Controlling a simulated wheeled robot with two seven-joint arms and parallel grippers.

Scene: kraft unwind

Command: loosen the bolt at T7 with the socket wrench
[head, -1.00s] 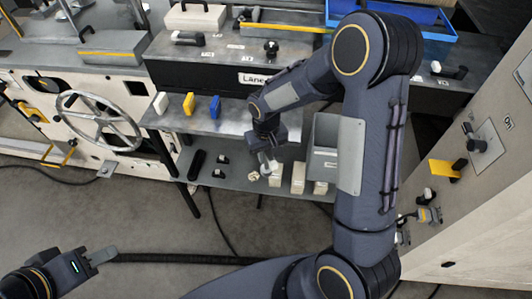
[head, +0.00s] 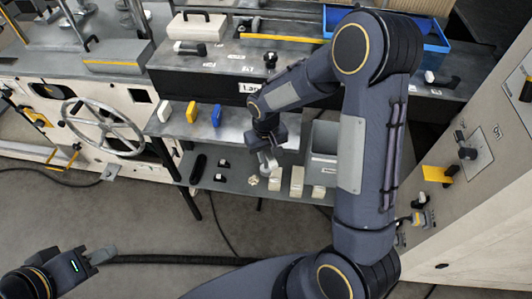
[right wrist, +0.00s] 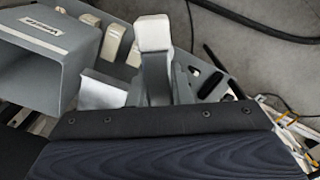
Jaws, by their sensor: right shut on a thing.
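My right gripper (head: 268,158) points down at the low grey shelf, beside several cream blocks. It is shut on a pale grey-and-white piece (right wrist: 155,60), which stands up in the right wrist view. Whether that piece is the socket wrench I cannot tell; its lower part is hidden. My left gripper (head: 103,254) hangs over bare floor at the lower left, away from everything; its finger gap is not clear. I cannot make out a T7 label or its bolt. My right arm hides part of the machine.
A grey open bin (head: 322,150) stands right of my right gripper, and also shows in the right wrist view (right wrist: 55,55). Cream blocks (head: 297,180) stand on the low shelf. White, yellow and blue blocks (head: 191,112) stand above. A cabinet (head: 475,210) bounds the right.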

